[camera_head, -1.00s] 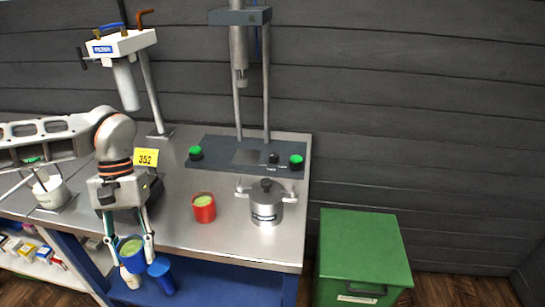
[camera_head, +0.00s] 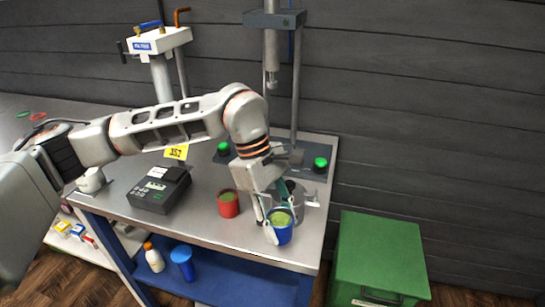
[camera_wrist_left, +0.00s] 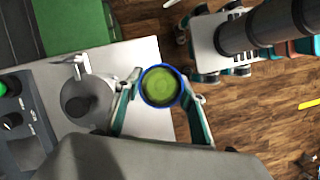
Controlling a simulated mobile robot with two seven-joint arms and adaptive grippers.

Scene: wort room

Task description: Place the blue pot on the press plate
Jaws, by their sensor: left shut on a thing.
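The blue pot (camera_head: 281,226), with green contents, is held between the fingers of my left gripper (camera_head: 268,226). In the left wrist view the blue pot (camera_wrist_left: 161,86) sits between both fingertips of the left gripper (camera_wrist_left: 161,92), near the table's edge. The pot appears upright.
A red pot (camera_head: 228,203) stands left of the gripper. A black device (camera_head: 160,190) sits on the table (camera_head: 212,228). Green buttons (camera_head: 320,164) are on the press base. A green cabinet (camera_head: 380,250) stands right of the table.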

